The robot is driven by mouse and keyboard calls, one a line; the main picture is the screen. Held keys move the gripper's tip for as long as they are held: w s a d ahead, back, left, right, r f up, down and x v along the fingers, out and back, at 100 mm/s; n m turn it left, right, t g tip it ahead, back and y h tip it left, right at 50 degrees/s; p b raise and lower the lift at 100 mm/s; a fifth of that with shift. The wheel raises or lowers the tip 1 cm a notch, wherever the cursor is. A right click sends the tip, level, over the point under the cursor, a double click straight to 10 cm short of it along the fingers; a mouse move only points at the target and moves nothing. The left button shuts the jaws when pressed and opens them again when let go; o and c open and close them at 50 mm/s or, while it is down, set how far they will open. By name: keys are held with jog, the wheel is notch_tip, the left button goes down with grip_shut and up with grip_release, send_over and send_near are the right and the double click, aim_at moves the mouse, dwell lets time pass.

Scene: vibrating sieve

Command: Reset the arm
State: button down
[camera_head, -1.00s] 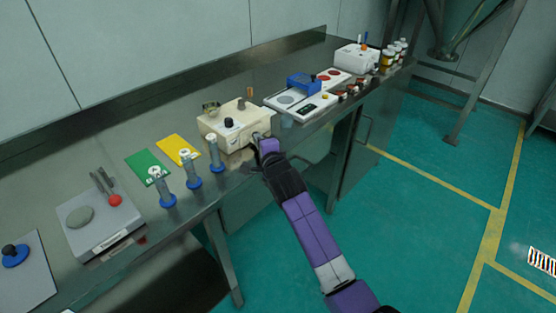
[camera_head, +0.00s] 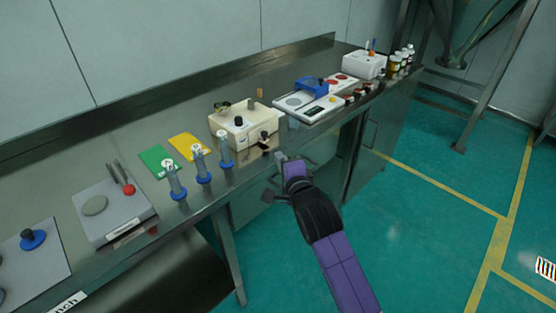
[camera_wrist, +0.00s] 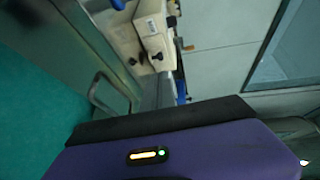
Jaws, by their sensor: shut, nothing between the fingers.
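My purple and black arm reaches up from the bottom of the head view. My gripper (camera_head: 280,176) is shut and empty, off the front edge of the steel bench (camera_head: 240,183). It stands in front of and below the cream box-shaped device (camera_head: 228,131), apart from it. The device has black knobs on its top and front, and it also shows in the wrist view (camera_wrist: 151,30).
Left of the device stand several blue-based cylinders (camera_head: 203,165), green (camera_head: 157,160) and yellow (camera_head: 187,146) cards, and a grey device with a red knob (camera_head: 113,210). A white panel with a blue block (camera_head: 312,87) lies to the right. The green floor before the bench is open.

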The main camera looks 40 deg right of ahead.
jog(key=shift+s, duration=0.2)
notch_tip(320, 180, up, 5)
jog(key=s+a+n+t, duration=0.2)
jog(key=a+n, duration=0.1)
jog(key=n, duration=0.4)
jog(key=s+a+f+n+y, duration=0.2)
jog(key=s+a+n, duration=0.3)
jog(key=s, duration=0.7)
jog(key=s+a+f+n+g+y, duration=0.1)
jog(key=s+a+n, duration=0.4)
jog(key=s, duration=0.8)
jog(key=s+a+f+n+y, duration=0.3)
jog(key=s+a+n, duration=0.3)
jog(key=s, duration=0.6)
jog(key=a+f, duration=0.1)
jog(key=a, duration=0.1)
jog(key=shift+s+a+g+y, duration=0.2)
jog(key=shift+a+g+y, duration=0.1)
jog(key=shift+g+y, duration=0.1)
